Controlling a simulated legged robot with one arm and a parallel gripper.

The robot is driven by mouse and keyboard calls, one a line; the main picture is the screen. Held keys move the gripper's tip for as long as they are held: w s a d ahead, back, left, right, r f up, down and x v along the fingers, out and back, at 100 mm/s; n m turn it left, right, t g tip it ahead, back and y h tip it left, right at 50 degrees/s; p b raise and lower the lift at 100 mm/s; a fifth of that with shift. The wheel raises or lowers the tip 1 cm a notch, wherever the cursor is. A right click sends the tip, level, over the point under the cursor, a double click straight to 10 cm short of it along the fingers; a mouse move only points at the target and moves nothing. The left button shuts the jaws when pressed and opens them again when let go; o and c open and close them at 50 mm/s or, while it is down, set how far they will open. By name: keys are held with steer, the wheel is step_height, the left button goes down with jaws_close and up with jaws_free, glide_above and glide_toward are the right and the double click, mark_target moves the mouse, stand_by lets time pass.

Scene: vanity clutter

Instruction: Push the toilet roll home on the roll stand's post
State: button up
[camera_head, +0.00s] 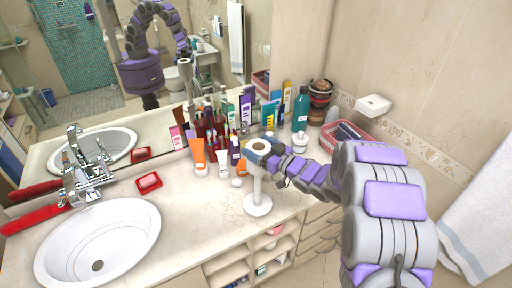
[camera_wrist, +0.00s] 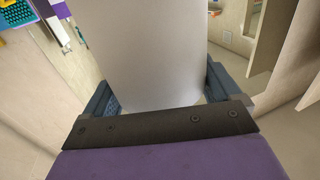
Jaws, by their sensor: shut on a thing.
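The white toilet roll (camera_head: 258,158) is upright at the top of the roll stand, its open end facing up. The white stand has a round base (camera_head: 258,206) on the counter, and its post (camera_head: 257,187) shows below the roll. How far the post runs inside the roll is hidden. My gripper (camera_head: 264,149) reaches in from the right and is shut on the roll. In the wrist view, the roll (camera_wrist: 145,50) fills the space between the two blue-grey fingers of my gripper (camera_wrist: 160,92).
Several bottles and tubes crowd behind the roll, including an orange tube (camera_head: 197,156) and a teal bottle (camera_head: 301,108). A small white round item (camera_head: 237,183) lies left of the stand. The sink (camera_head: 98,243) and a red soap dish (camera_head: 148,185) are left. The front counter is clear.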

mark_target(258, 173)
steer(key=shift+d, duration=0.3)
steer(key=shift+a, duration=0.55)
steer(key=shift+d+p, duration=0.15)
steer(key=shift+p, duration=0.35)
stand_by(0.7)
steer(key=shift+f+b, duration=2.25)
steer(key=shift+f, duration=4)
